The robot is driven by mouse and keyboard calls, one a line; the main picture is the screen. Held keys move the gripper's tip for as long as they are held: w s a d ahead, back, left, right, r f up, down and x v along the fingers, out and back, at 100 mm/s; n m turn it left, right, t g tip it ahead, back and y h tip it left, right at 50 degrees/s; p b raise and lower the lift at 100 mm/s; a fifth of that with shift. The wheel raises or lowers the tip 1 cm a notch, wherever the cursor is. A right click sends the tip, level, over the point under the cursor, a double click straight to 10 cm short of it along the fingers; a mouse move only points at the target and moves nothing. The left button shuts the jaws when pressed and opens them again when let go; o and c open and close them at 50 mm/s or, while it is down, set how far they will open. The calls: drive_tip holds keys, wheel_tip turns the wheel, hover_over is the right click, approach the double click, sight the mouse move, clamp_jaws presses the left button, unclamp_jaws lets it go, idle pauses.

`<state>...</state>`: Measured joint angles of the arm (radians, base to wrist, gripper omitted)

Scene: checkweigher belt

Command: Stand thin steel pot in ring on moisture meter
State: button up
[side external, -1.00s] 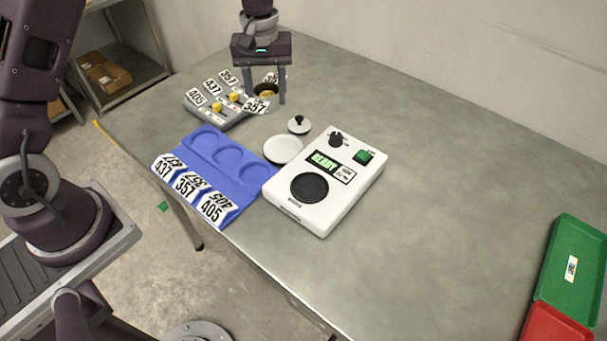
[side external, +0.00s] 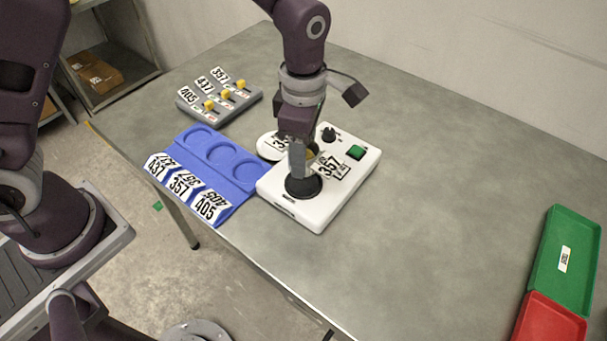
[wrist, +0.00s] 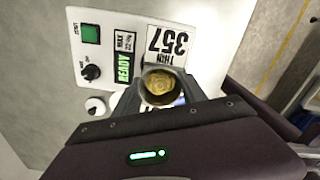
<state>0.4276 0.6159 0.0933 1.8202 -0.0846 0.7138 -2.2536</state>
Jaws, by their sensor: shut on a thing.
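The white moisture meter (side external: 335,195) stands mid-table with a round black ring area (side external: 304,187) at its front. Its READY display shows in the wrist view (wrist: 123,68). My gripper (side external: 303,160) is over the meter, close above and behind the black ring. In the wrist view it is shut on the thin steel pot (wrist: 160,86), whose round mouth shows yellow-brown contents. A tag reading 357 THIN (wrist: 167,42) shows beside the pot.
The blue three-recess tray (side external: 215,160) with numbered tags lies left of the meter. A grey panel with yellow knobs (side external: 220,101) is behind it. A white disc (side external: 266,147) lies behind the meter, partly hidden. Green (side external: 565,260) and red (side external: 548,320) trays are far right.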

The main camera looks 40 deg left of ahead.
sight(304, 184)
wheel_tip(304, 184, down, 6)
drive_tip(key=shift+r, duration=0.2)
drive_tip(key=shift+f, duration=0.15)
drive_tip(key=o, duration=1.5)
wheel_tip(304, 184, up, 12)
drive_tip(key=shift+r, duration=0.25)
